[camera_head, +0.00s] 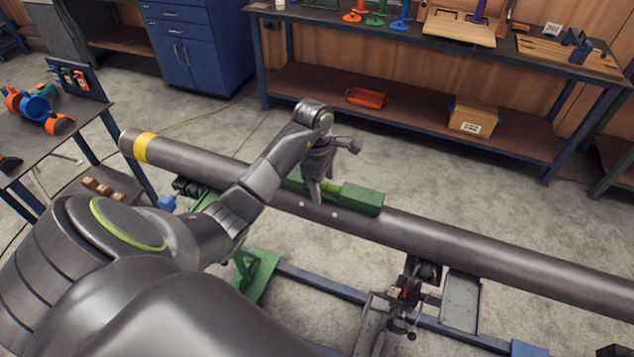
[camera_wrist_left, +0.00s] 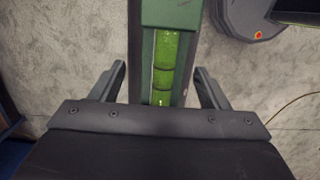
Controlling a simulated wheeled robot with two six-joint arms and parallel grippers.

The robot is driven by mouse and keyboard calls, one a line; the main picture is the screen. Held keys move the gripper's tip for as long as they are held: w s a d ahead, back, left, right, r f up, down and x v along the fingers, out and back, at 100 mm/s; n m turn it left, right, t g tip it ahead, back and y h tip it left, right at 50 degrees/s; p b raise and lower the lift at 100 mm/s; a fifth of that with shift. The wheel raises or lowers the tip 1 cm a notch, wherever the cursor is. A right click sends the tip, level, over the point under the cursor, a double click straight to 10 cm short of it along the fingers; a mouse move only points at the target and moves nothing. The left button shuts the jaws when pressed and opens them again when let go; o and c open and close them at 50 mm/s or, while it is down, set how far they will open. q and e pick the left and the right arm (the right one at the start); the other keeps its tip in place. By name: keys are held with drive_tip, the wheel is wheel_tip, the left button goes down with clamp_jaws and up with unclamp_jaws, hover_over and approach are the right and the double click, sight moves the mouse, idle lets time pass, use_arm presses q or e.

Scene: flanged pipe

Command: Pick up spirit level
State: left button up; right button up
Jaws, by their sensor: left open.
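The spirit level is a green bar (camera_head: 361,199) with a bright green vial, lying along the top of the grey pipe (camera_head: 450,238). My left gripper (camera_head: 322,188) is over its middle and hides part of it in the head view. In the left wrist view the level (camera_wrist_left: 165,65) runs up the picture between the two open fingers (camera_wrist_left: 162,85), with a gap on each side. The level's near end is hidden behind the gripper body. My right gripper cannot be made out.
The pipe rests on supports, with a green stand (camera_head: 256,275) and a blue floor rail (camera_head: 325,288) below. A workbench (camera_head: 390,115) stands behind, and a table with coloured parts (camera_head: 52,118) stands at left. Open concrete floor lies between the pipe and the bench.

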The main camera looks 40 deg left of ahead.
use_arm(q)
drive_tip(key=shift+d+r, duration=0.1)
drive_tip(key=shift+d, duration=0.15)
drive_tip(key=shift+s+d+r, duration=0.1)
drive_tip(key=shift+c, duration=1.3)
drive_tip(key=c, duration=1.1)
